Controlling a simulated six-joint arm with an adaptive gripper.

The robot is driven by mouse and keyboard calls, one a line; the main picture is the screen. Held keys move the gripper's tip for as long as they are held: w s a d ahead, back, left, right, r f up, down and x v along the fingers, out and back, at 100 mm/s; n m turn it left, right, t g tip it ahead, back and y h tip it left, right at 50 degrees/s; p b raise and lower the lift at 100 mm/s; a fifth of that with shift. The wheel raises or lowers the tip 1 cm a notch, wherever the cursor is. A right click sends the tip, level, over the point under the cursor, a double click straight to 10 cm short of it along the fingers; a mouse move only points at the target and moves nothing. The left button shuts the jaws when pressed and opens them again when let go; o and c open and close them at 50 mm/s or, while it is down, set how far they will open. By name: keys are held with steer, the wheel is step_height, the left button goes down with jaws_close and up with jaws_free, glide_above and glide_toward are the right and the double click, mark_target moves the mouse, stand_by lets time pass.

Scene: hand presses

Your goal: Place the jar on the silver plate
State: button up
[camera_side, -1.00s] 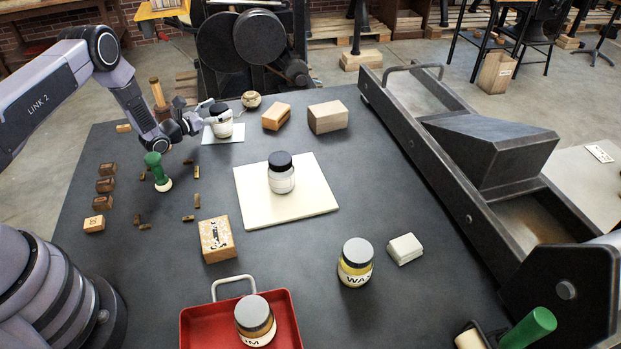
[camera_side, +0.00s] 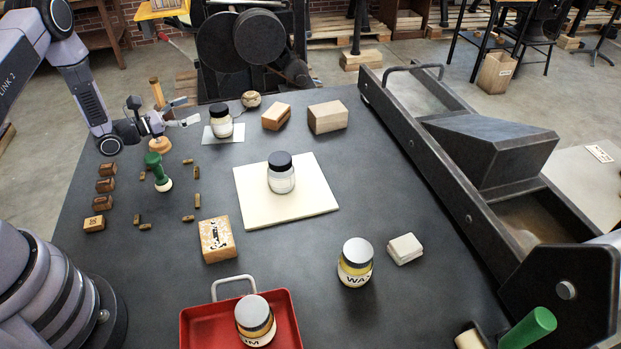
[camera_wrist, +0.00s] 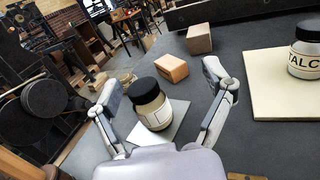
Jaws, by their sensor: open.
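A jar with a dark lid and a pale label (camera_side: 221,121) stands upright on the small silver plate (camera_side: 234,138) at the back left of the bench. The jar also shows in the wrist view (camera_wrist: 151,105), with the plate's bare part (camera_wrist: 172,132) beside it. My gripper (camera_side: 186,112) is open and empty, to the left of the jar and apart from it. In the wrist view my spread fingers (camera_wrist: 163,84) frame the jar, which stands ahead of them. Another dark-lidded jar (camera_side: 281,175) stands on a cream board (camera_side: 310,205); the wrist view shows its TALC label (camera_wrist: 307,55).
Wooden blocks (camera_side: 328,117) sit behind the board. A WAX jar (camera_side: 355,264) and a red tray (camera_side: 205,325) holding a jar are in front. A metal press bed (camera_side: 470,200) bounds the right.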

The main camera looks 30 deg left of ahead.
steer(key=s+d+r+m+g+h, duration=0.2)
steer(key=d+r+m+g+h, duration=0.15)
steer(key=d+r+m, duration=0.35)
steer(key=s+d+r+m+g+h, duration=0.3)
steer(key=d+r+m+g, duration=0.3)
steer(key=r, duration=0.4)
steer(key=s+d+r+m+g+y, duration=0.1)
steer(key=s+d+r+m+g, duration=0.25)
steer(key=s, duration=0.25)
steer(key=s+d+r+m+g+y, duration=0.2)
steer(key=s+d+r+m, duration=0.15)
steer(key=s, duration=0.25)
steer(key=s+a+r+m+t+y, duration=0.2)
steer(key=s+m+y, duration=0.3)
steer(key=s, duration=0.3)
steer(key=s+a+r+m+t+y, duration=0.2)
steer(key=s+a+m+y, duration=0.3)
steer(key=s, duration=0.3)
steer(key=shift+s+r+y, duration=0.25)
steer(key=shift+r+y, duration=0.15)
steer(key=shift+y, duration=0.15)
